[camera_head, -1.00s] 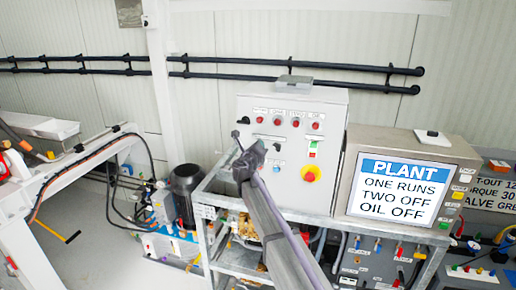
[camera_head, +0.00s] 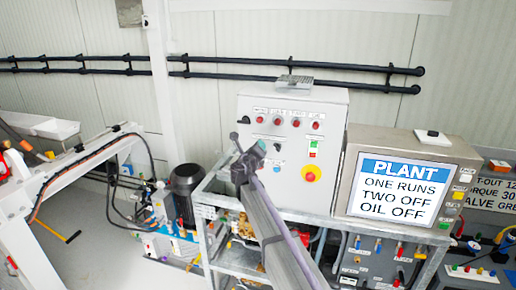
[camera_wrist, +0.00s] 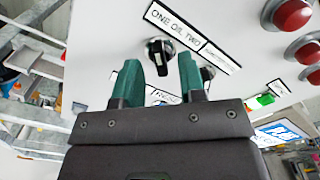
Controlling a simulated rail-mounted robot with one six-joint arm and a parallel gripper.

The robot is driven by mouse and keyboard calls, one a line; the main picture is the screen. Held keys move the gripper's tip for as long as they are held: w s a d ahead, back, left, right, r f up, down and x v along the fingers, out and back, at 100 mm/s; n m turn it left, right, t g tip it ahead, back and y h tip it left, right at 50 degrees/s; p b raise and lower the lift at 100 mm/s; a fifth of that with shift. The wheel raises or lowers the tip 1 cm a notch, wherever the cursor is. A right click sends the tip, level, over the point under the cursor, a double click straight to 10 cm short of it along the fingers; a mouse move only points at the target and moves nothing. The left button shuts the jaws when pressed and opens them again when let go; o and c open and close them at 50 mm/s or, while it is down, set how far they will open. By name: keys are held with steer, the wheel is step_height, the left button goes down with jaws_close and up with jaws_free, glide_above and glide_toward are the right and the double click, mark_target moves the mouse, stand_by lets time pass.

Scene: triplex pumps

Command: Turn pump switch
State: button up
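The grey control panel (camera_head: 325,135) stands behind my gripper. Its black rotary switch (camera_wrist: 160,52) sits under a label reading "ONE OIL TWO" in the wrist view. The switch's pointer hangs down, a little tilted. My gripper (camera_wrist: 159,68) is open and empty, with its green fingertips below and to either side of the switch. I cannot tell whether they touch it. In the head view my gripper (camera_head: 254,157) is in front of the panel's left part. A plant screen (camera_head: 400,188) reads "ONE RUNS, TWO OFF, OIL OFF".
Red lamps (camera_wrist: 292,14) run along the panel's top. A yellow-and-red stop knob (camera_head: 311,173) sits lower right of the switch. A metal frame (camera_head: 212,215) with pump parts stands below. A dark motor (camera_head: 187,185) is to the left. The floor at left is partly clear.

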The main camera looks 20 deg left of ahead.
steer(key=s, duration=0.9)
steer(key=shift+d, duration=0.35)
steer(key=shift+s, duration=0.1)
